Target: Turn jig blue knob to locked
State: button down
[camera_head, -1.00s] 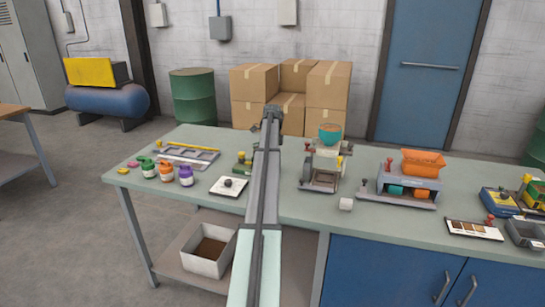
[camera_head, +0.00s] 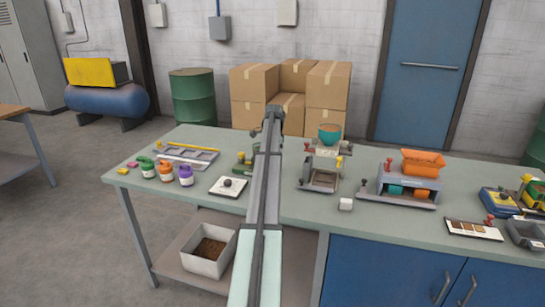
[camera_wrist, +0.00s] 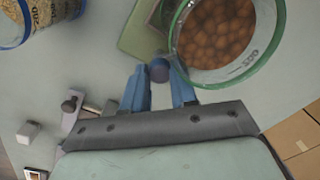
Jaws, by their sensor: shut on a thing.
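The blue knob (camera_wrist: 159,70) shows in the wrist view as a dark blue-purple round cap. It sits between the blue fingertips of my gripper (camera_wrist: 160,83), which is shut on it. The green jig plate (camera_wrist: 143,34) lies beside the knob, partly covered by a round container. In the head view, part of the green jig (camera_head: 243,160) shows left of my arm, which hides the rest. My gripper is hidden there. I cannot tell the knob's turn position or any lock mark.
A green-rimmed round container (camera_wrist: 216,38) of brown pieces is close right of the knob. A blue-rimmed container (camera_wrist: 38,18) is at the upper left. In the head view, a teal hopper (camera_head: 330,134) stands right of my arm and a white plate (camera_head: 228,187) lies left.

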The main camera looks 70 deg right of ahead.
dwell(0.4)
jog(key=c, duration=0.9)
grip_release()
jog(key=r, duration=1.3)
jog(key=shift+s+a+r, duration=0.25)
jog(key=shift+r, duration=0.15)
